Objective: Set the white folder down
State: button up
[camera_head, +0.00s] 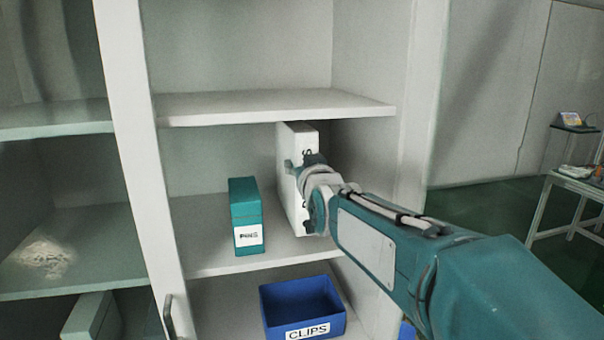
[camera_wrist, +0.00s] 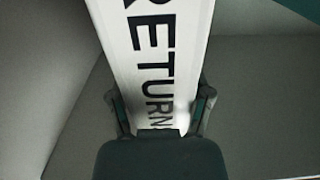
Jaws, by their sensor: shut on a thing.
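The white folder (camera_head: 287,154) stands upright in the middle compartment of the cabinet, near its right side. In the wrist view the folder (camera_wrist: 152,50) shows its spine, lettered RETURN with the end partly hidden. My gripper (camera_head: 300,168) is shut on it, and in the wrist view one finger of my gripper (camera_wrist: 160,110) lies along each side of the spine. My wrist hides the lower spine in the head view. I cannot tell whether the folder's bottom touches the middle shelf (camera_head: 205,215).
A teal box file (camera_head: 244,205) with a white label stands left of the folder, with a gap between. The upper shelf (camera_head: 270,105) is close above the folder. A blue CLIPS bin (camera_head: 302,305) sits below. A cabinet upright (camera_head: 135,130) stands at left; a side table (camera_head: 575,180) is far right.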

notch_tip(320, 180, down, 2)
jog(key=shift+s+d, duration=0.1)
jog(key=o, duration=1.3)
jog(key=shift+f, duration=0.1)
jog(key=shift+o, duration=0.2)
jog(key=v, duration=1.2)
jog(key=shift+s, duration=0.1)
jog(key=s+d+f+m+g+h, duration=0.1)
jog(key=s+d+f+g, duration=0.3)
jog(key=s+f, duration=0.2)
jog(key=s+d+f+m+g+h, duration=0.1)
jog(key=s+d+f+g+h, duration=0.1)
jog(key=s+d+f+g, duration=0.2)
jog(key=s+d+f+m+g+h, duration=0.1)
jog(key=s+d+f+g+h, duration=0.1)
jog(key=s+d+f, duration=0.3)
jog(key=s+f+g, duration=0.1)
jog(key=s+f, duration=0.3)
jog(key=s, duration=0.3)
jog(key=shift+s+d+g, duration=0.3)
jog(key=shift+g, duration=0.1)
jog(key=shift+f, duration=0.1)
